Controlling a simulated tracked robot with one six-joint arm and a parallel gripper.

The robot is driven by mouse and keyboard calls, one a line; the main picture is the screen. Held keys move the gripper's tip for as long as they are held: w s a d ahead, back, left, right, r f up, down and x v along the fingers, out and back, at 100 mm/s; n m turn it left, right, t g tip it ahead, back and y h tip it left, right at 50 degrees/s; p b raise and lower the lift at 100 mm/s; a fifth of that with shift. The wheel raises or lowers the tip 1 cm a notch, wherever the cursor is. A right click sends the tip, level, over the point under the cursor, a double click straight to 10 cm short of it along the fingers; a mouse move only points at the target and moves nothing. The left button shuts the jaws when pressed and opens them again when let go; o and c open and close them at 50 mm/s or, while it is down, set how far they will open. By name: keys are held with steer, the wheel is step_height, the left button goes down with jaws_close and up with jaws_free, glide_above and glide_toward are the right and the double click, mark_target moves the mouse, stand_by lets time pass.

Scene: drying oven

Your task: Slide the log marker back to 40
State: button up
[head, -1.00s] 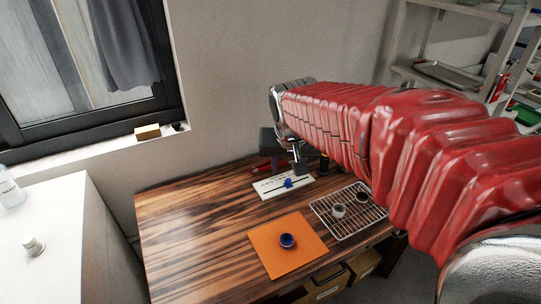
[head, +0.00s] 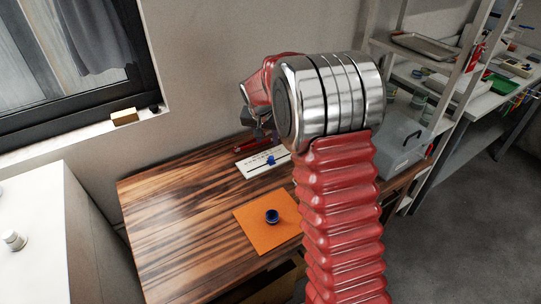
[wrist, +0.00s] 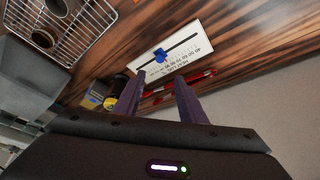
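The white log board (head: 249,172) lies on the wooden table near the wall. Its blue marker (head: 271,159) sits on a dark slot. In the wrist view the board (wrist: 190,36) shows a printed scale upside down, and the marker (wrist: 160,55) is near the left part of the slot; the number beside it is too small to read surely. My gripper (wrist: 159,82) is open and empty, its two dark fingers apart and pointing towards the board, with the marker beyond the tips. In the head view my arm partly hides the gripper (head: 262,130), above the table's back edge.
A wire rack (wrist: 62,50) holds small cups. An orange mat (head: 252,234) with a blue-rimmed cup (head: 272,216) lies in front. The table's left part is clear.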

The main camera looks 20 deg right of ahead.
mark_target(271, 157)
steer(key=shift+w+f, duration=0.2)
steer(key=shift+f, duration=0.05)
steer(key=shift+d+f, duration=0.1)
steer(key=x, duration=1.3)
steer(key=shift+f, duration=0.3)
steer(key=shift+c, duration=0.6)
jaws_close()
